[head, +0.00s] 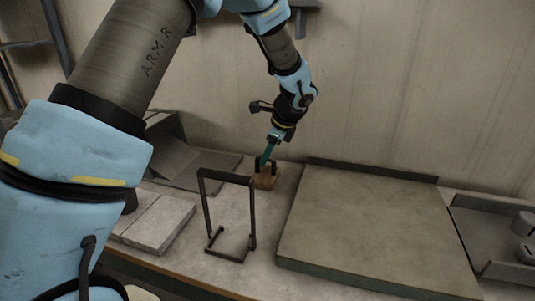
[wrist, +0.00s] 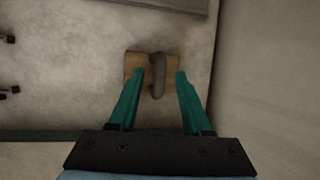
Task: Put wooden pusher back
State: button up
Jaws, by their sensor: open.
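The wooden pusher is a small tan wooden block with a dark curved handle on top. In the head view the wooden pusher (head: 265,182) stands on the table toward the back, near the wall. In the wrist view the wooden pusher (wrist: 171,63) lies just beyond and between the fingers. My gripper (head: 266,160) points down at it from above. In the wrist view my gripper (wrist: 159,74) is open, with one green finger on each side of the dark handle and gaps visible on both sides. I cannot tell the exact height of the fingertips along the handle.
A thin dark upright frame (head: 226,177) stands in front of the pusher. A large flat slab (head: 370,230) with a raised back edge lies to the right. Grey blocks (head: 160,225) lie to the left, and a tray (head: 490,235) is at the far right. The wall is close behind.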

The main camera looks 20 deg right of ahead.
jog(key=b+v, duration=0.2)
jog(key=v, duration=1)
jog(key=w+a+f+n+g, duration=0.15)
jog(key=a+n, duration=0.35)
jog(key=a, duration=0.5)
jog(key=w+a+f+n+g, duration=0.1)
jog(key=a+f+n, duration=0.1)
jog(key=a+n, duration=0.5)
jog(key=s+a+f+n, duration=0.1)
jog(key=s+a+n, duration=0.1)
jog(key=a+n, duration=0.2)
jog(key=s+a+f+n+h, duration=0.1)
jog(key=s+a+f+n, duration=0.1)
jog(key=a, duration=0.8)
jog(key=s+a+f+n+h, duration=0.1)
jog(key=s+a+n, duration=0.3)
jog(key=a+n, duration=0.3)
jog(key=shift+a+f, duration=0.3)
jog(key=shift+a, duration=0.2)
jog(key=shift+d+g, duration=0.15)
jog(key=shift+g, duration=0.1)
